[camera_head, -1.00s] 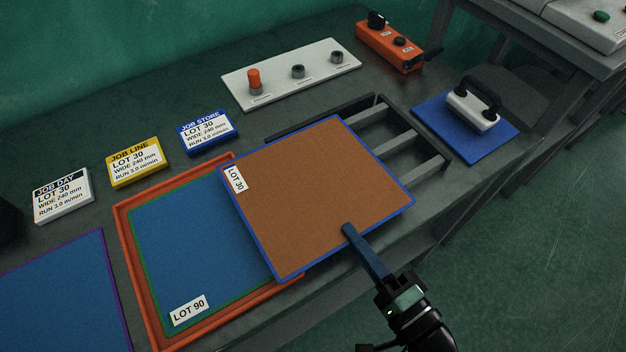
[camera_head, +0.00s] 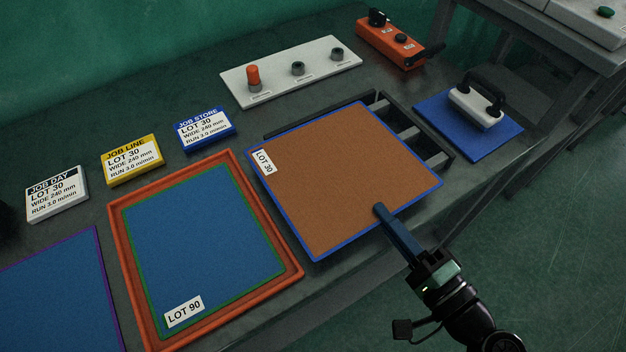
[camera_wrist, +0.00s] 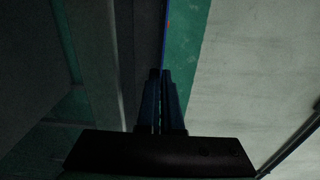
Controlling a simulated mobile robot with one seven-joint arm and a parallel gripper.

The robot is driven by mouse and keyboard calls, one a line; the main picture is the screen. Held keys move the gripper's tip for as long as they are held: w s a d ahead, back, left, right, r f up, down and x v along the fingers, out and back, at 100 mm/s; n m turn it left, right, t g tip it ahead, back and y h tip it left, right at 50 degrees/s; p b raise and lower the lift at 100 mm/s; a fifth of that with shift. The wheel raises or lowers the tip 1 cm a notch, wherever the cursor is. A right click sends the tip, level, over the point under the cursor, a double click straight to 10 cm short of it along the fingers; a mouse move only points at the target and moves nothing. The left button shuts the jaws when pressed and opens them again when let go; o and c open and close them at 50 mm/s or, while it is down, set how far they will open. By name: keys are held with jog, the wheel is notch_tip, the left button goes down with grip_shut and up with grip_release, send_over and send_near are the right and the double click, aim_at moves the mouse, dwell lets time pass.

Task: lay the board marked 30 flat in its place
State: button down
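The board marked LOT 30 (camera_head: 345,180) is brown with a blue edge and a white label at its left corner. It lies roughly level over a dark slatted frame (camera_head: 453,152), covering most of it; slats show past its far right side. I cannot tell whether it touches the slats. My gripper (camera_head: 381,210) is shut on the board's near right edge. In the wrist view, the fingers (camera_wrist: 159,75) are close together, with the board seen as a thin edge-on line (camera_wrist: 166,35).
Left of the board, an orange tray (camera_head: 131,272) holds a blue board marked LOT 90 (camera_head: 205,250). Three job signs, including the yellow one (camera_head: 132,160), stand behind. A white knob panel (camera_head: 325,72), orange control box (camera_head: 395,45) and blue pad with a handle (camera_head: 440,112) lie beyond.

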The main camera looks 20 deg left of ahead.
aim_at(405, 217)
jog(key=shift+w+d+b, duration=0.35)
jog(key=shift+w+d, duration=0.3)
jog(key=shift+w, duration=0.3)
jog(key=shift+w+d, duration=0.1)
jog(key=shift+w, duration=0.05)
jog(key=shift+w+d+b, duration=0.6)
jog(key=shift+w+b, duration=0.05)
jog(key=shift+w, duration=0.15)
jog(key=c, duration=1.1)
grip_release()
jog(key=shift+p+v, duration=0.3)
jog(key=shift+v, duration=2.45)
